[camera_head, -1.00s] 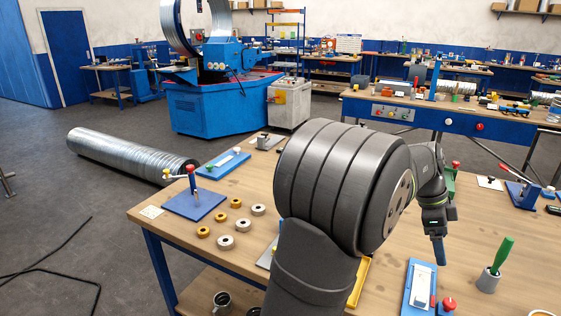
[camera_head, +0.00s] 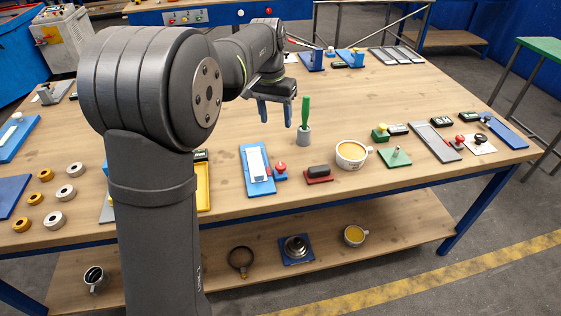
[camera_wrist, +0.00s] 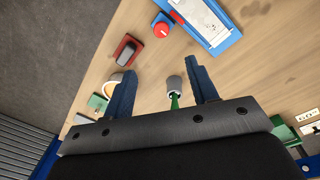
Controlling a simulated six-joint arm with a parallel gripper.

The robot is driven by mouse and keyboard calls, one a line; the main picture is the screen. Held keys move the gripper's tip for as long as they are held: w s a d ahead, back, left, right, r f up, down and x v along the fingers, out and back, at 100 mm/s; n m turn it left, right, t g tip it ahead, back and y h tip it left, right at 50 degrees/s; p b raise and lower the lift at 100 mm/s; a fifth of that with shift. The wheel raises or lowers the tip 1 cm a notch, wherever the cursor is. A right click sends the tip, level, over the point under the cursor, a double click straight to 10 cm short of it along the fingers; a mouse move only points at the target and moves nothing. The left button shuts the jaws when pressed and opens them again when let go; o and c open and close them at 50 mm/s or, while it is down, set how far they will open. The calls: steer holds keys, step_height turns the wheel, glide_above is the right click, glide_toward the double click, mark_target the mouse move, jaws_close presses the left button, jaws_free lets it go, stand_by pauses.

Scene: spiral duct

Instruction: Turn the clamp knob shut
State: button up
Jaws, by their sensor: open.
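My gripper (camera_head: 275,112) is open and empty above the middle of the table, just left of a grey cup (camera_head: 304,136) holding a green-handled tool (camera_head: 305,111). In the wrist view my gripper (camera_wrist: 163,67) shows two blue fingers spread apart, with the cup (camera_wrist: 175,84) seen between them. I cannot tell for certain which part is the clamp knob. A small black knob (camera_head: 481,137) sits on a pale plate at the right end of the table. Just right of it is a blue plate (camera_head: 507,133) with a small fitting. My gripper is far from both.
A green plate with a peg (camera_head: 395,156) lies farther right. The back middle of the tabletop (camera_head: 400,95) is clear.

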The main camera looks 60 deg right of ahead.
mark_target(281, 165)
steer(key=f+n, duration=0.1)
steer(key=f, duration=0.4)
steer(key=f+n, duration=0.1)
steer(key=f, duration=0.5)
steer(key=s+d+f, duration=0.1)
steer(key=f, duration=0.5)
steer(key=shift+n+t, duration=0.3)
steer(key=shift+n, duration=0.1)
steer(key=c, duration=1)
